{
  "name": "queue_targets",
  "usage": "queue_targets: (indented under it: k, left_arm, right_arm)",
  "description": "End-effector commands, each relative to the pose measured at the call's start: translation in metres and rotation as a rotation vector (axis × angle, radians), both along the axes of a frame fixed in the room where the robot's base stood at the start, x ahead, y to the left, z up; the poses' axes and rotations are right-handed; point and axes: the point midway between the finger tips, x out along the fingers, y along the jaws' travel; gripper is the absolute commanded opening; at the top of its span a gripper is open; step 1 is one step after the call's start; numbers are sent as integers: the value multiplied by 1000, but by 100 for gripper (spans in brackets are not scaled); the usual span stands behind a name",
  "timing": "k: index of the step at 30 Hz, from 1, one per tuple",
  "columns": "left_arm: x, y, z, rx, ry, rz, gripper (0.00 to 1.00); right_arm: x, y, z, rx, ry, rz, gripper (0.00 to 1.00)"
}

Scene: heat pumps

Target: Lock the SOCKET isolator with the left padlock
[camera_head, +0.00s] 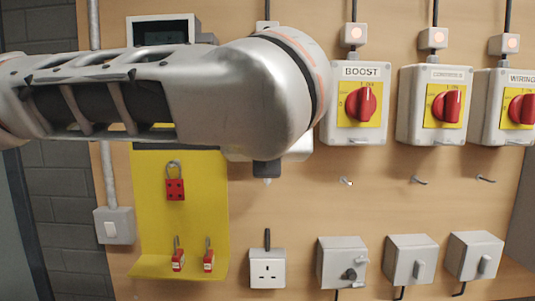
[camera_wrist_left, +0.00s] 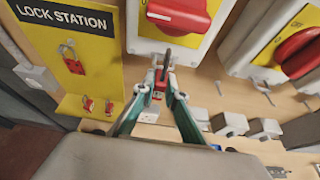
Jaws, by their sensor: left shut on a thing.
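My left gripper (camera_wrist_left: 161,80) is shut on a small red padlock (camera_wrist_left: 158,86), seen in the left wrist view. The padlock's dark shackle (camera_wrist_left: 165,62) points up towards the underside of an isolator with a red knob (camera_wrist_left: 180,14) on a yellow plate. I cannot tell whether the shackle touches or passes through anything there. This isolator's label is not readable. In the head view my left arm covers most of it; only a lower grey corner (camera_head: 300,150) shows. The gripper and held padlock are hidden there. My right gripper is not in view.
The BOOST isolator (camera_head: 357,105) and two more stand right. A wall socket (camera_head: 267,268) and switch boxes sit below. Small hooks (camera_head: 346,182) stick out.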

Motion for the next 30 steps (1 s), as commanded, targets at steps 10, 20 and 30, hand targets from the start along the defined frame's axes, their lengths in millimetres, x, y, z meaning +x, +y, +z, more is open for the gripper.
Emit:
queue_targets:
  k: [10, 20, 30]
  left_arm:
    - [4, 0, 0, 0, 0, 0, 0]
    - [7, 0, 0, 0, 0, 1, 0]
    - [8, 0, 0, 0, -1, 1, 0]
  right_arm:
    - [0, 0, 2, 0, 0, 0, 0]
    - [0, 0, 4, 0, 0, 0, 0]
    - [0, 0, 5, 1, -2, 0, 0]
